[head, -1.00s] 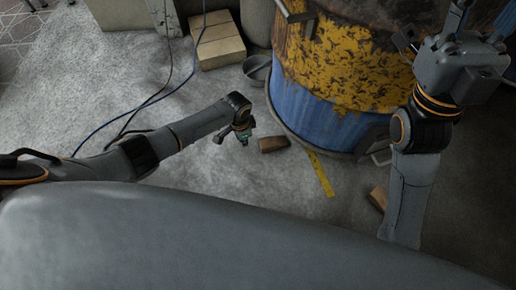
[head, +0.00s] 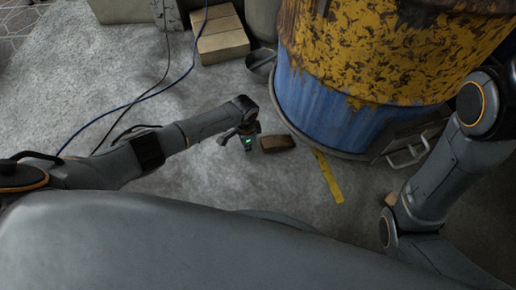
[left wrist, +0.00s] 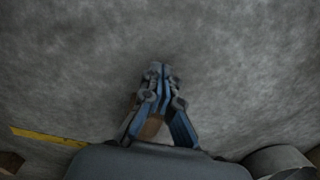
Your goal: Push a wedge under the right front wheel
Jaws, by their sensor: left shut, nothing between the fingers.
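A brown wedge-like block (head: 278,144) lies on the floor in the head view, by the lower edge of the blue and yellow barrel oven (head: 325,112). My left gripper (head: 248,143) points down just left of this block. In the left wrist view its fingers (left wrist: 161,72) are together and empty, over bare floor. A brown patch (left wrist: 152,127) shows through the finger linkage; I cannot tell what it is. A second brown block (head: 391,199) is partly hidden by my right arm. My right gripper is out of view. I cannot make out the right front wheel.
A yellow strip (head: 328,177) lies on the floor right of the nearer block. A metal handle (head: 408,153) sticks out low on the oven. A dark bowl (head: 262,66), pale boxes (head: 221,40) and cables (head: 147,100) are farther back. Floor left of the oven is mostly clear.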

